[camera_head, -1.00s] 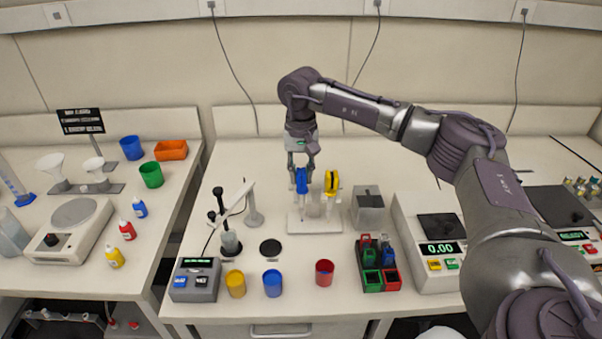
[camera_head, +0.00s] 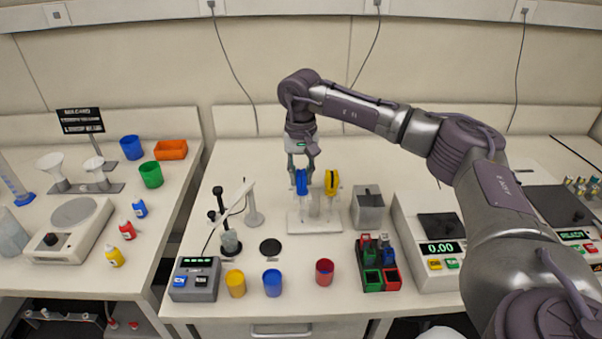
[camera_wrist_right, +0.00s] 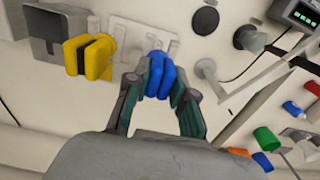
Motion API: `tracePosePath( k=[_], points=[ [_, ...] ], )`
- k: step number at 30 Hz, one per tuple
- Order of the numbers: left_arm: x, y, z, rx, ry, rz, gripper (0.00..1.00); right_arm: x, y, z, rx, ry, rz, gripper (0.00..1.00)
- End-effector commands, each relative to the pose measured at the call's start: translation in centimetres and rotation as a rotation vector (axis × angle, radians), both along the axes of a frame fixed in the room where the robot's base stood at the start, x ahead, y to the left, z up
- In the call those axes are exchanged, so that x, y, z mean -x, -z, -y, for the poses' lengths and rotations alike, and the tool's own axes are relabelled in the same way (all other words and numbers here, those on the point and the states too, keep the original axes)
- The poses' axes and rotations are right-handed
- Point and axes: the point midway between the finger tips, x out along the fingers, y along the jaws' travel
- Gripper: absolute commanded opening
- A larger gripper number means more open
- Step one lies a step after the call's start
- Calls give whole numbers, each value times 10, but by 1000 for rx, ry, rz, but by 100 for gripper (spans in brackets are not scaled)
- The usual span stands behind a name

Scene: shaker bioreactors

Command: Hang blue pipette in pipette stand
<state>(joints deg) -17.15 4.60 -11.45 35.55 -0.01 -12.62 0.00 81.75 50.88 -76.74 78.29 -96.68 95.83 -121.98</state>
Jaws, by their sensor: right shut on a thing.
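The blue pipette (camera_head: 301,182) is upright at the left side of the white pipette stand (camera_head: 314,224). A yellow pipette (camera_head: 332,183) hangs at the stand's right side. My right gripper (camera_head: 302,167) is above the stand, shut on the top of the blue pipette. In the right wrist view the gripper (camera_wrist_right: 160,85) has a finger on each side of the blue pipette (camera_wrist_right: 159,74), with the yellow pipette (camera_wrist_right: 90,55) beside it. I cannot tell whether the blue pipette rests on the stand's holder. My left gripper is not in view.
A grey box (camera_head: 368,213) stands right of the stand, and a probe on an arm (camera_head: 229,240) stands to the left. A black disc (camera_head: 270,247) and yellow (camera_head: 236,284), blue (camera_head: 272,283) and red (camera_head: 324,272) cups are in front.

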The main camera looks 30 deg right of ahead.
Motion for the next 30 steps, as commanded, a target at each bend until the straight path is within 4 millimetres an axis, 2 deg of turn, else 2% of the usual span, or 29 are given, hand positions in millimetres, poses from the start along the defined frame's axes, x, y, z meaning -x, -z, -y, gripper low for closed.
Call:
tracePosePath(
  k=[11, 12, 16, 30],
  points=[
    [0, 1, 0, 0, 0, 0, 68, 0, 2, 0, -1, 0, 1, 0],
    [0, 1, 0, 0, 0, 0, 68, 0, 2, 0, -1, 0, 1, 30],
    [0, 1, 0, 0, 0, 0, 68, 0, 3, 0, -1, 0, 1, 52],
    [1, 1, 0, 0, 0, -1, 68, 0, 3, 0, 0, 0, 0, 53]
  ],
)
